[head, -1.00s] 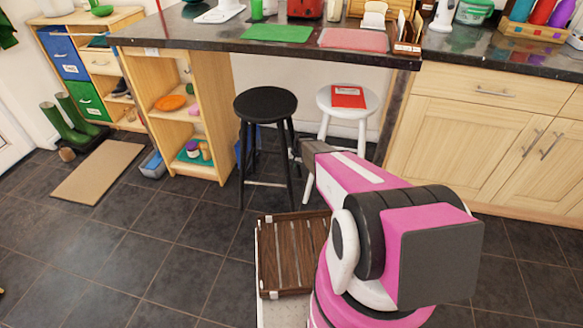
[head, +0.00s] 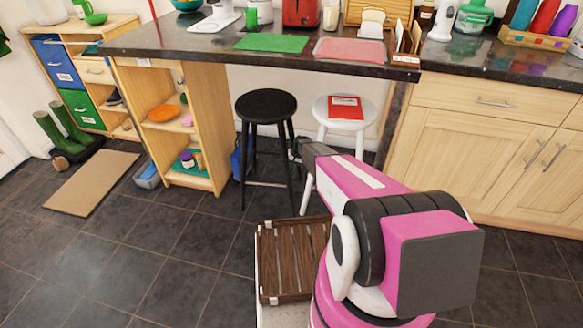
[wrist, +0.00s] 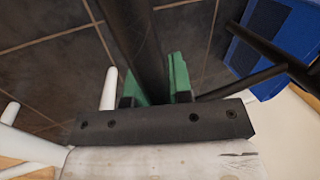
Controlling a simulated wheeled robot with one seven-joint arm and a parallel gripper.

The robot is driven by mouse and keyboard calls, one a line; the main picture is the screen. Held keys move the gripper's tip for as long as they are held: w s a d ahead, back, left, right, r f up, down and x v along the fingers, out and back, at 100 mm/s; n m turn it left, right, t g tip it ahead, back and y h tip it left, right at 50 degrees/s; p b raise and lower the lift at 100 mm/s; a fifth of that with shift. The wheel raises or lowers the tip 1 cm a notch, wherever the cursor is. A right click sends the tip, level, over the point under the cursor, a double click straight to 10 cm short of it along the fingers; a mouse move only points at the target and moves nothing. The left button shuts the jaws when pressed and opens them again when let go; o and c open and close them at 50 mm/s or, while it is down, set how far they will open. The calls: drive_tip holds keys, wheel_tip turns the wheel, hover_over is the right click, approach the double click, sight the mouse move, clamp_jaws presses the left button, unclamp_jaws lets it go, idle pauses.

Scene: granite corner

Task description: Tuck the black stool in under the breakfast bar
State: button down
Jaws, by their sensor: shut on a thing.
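The black stool (head: 266,107) stands upright on the tiled floor at the front edge of the breakfast bar (head: 223,52). Its round seat shows just in front of and below the dark worktop. My gripper (wrist: 152,88) is shut on one black leg (wrist: 137,40) of the stool, with green finger pads on both sides of it. In the head view my arm reaches to the stool's right side, and the fingertips are largely hidden.
A white stool (head: 345,112) with a red book (head: 346,106) on its seat stands close on the right. An open shelf unit (head: 183,125) stands left of the black stool. A blue thing (wrist: 270,45) lies behind the stool legs. Open floor lies front left.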

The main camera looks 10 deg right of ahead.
drive_tip(key=shift+r, duration=0.1)
drive_tip(key=c, duration=0.9)
unclamp_jaws()
drive_tip(key=shift+c, duration=0.2)
drive_tip(key=shift+r, duration=0.1)
drive_tip(key=v, duration=0.7)
drive_tip(key=shift+d+r, duration=0.2)
drive_tip(key=shift+r, duration=0.1)
